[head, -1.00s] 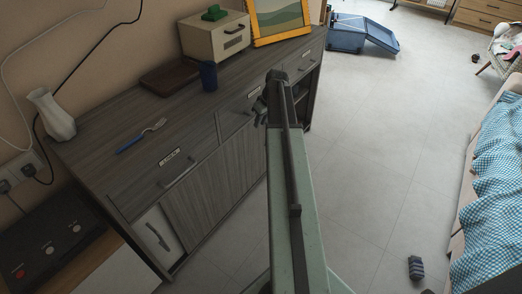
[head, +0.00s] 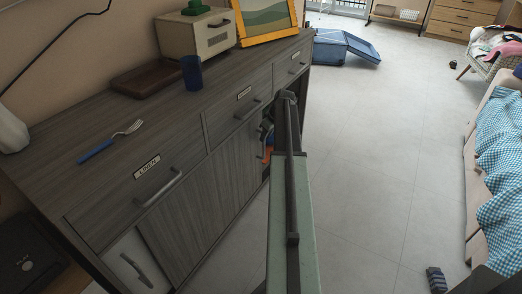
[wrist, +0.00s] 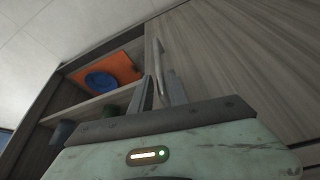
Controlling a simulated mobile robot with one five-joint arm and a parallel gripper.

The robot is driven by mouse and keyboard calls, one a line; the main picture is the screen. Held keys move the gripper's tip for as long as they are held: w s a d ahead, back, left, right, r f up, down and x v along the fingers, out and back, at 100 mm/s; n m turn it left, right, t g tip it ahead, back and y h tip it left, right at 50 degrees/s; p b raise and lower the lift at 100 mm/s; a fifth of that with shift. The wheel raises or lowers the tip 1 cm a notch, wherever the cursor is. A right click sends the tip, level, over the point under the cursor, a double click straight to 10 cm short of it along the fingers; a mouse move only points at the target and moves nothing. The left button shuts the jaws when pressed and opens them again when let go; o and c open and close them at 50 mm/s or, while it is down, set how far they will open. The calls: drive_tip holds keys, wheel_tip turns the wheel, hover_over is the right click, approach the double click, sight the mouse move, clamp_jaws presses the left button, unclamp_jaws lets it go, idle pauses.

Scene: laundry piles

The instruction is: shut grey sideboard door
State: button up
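The grey wood-grain sideboard (head: 75,130) stands along the wall at the left of the head view. Its grey door (head: 205,205) is a front panel below the drawers. In the wrist view the door (wrist: 225,65) fills the right, with a long metal bar handle (wrist: 158,62) near its left edge. Left of that edge the cupboard is open, showing its shelves. My gripper (wrist: 161,90) is open, with the lower handle seen between its two fingers; I cannot tell whether they touch it.
An orange item (wrist: 120,68) and blue bowl (wrist: 101,81) lie on the open shelf, with dark cups below. A fork (head: 110,142), blue cup (head: 191,73) and beige box (head: 195,33) stand on top.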

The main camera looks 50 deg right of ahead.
drive_tip(key=b+x, duration=0.3)
drive_tip(key=x, duration=0.2)
drive_tip(key=shift+w+f+b, duration=0.1)
drive_tip(key=shift+f+b, duration=0.3)
drive_tip(key=shift+r, duration=0.1)
clamp_jaws()
idle(0.9)
